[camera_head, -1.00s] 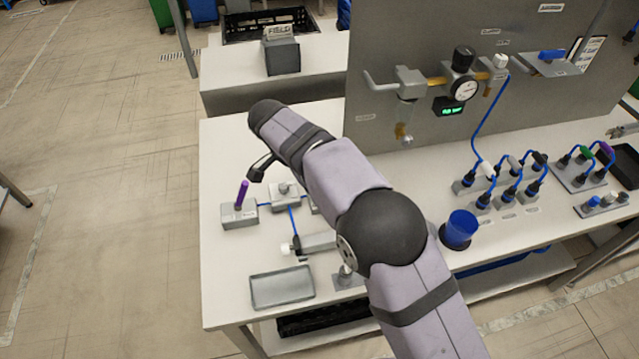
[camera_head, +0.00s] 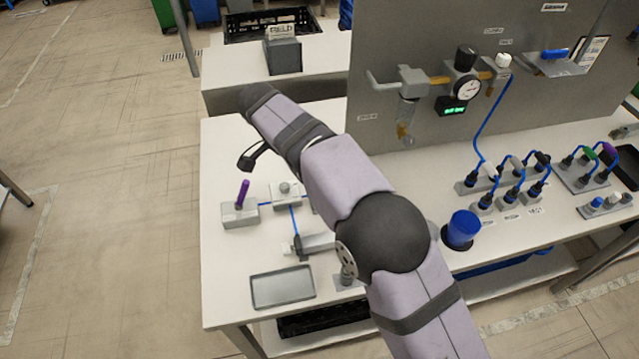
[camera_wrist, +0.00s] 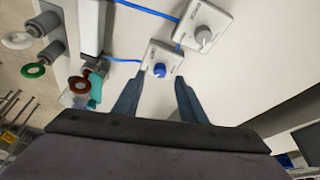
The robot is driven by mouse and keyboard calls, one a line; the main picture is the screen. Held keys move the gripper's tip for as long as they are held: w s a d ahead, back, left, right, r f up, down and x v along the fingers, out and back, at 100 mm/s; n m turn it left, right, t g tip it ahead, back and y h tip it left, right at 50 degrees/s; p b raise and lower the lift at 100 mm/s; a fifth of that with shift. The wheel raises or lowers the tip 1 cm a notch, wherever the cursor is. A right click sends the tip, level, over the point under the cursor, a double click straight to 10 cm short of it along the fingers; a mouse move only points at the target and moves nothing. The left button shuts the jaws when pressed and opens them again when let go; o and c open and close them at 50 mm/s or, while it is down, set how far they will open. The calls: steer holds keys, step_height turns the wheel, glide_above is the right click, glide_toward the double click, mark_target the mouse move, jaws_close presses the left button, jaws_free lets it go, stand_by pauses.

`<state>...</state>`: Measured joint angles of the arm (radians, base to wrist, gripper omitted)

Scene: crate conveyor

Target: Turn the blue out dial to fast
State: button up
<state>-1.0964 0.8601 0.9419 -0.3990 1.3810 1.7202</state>
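The blue dial (camera_wrist: 160,70) sits on a small light-grey box (camera_wrist: 152,58) in the wrist view. Its label is too small to read. My gripper (camera_wrist: 161,79) is open and empty, with its two fingertips spread on either side of the dial's line of sight. I cannot tell how far the tips are from the dial. In the head view my arm blocks the area, and I cannot make out the blue dial there.
A second box with a grey dial (camera_wrist: 203,36) is close by, joined by blue cable. Pegs with coloured rings (camera_wrist: 80,85) are at the left of the wrist view. In the head view, a box with a purple lever (camera_head: 242,194) and a grey tray (camera_head: 283,289) stand on the table.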

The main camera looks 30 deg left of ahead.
steer(key=shift+v, duration=1.85)
steer(key=w+d+n+g+p, duration=0.1)
steer(key=w+d+n, duration=0.15)
steer(key=d, duration=1.05)
steer(key=w+d+n+g+p, duration=0.1)
steer(key=w+d+g, duration=0.15)
steer(key=d, duration=0.95)
steer(key=s+d+f+n+y, duration=0.1)
steer(key=s+d+f, duration=0.2)
steer(key=s+d, duration=0.4)
steer(key=s+d+f+n+y+p, duration=0.1)
steer(key=s+d+f, duration=0.2)
steer(key=s+d, duration=0.5)
steer(key=d, duration=0.5)
steer(key=shift+n, duration=0.35)
steer(key=shift+s+a+f, duration=0.1)
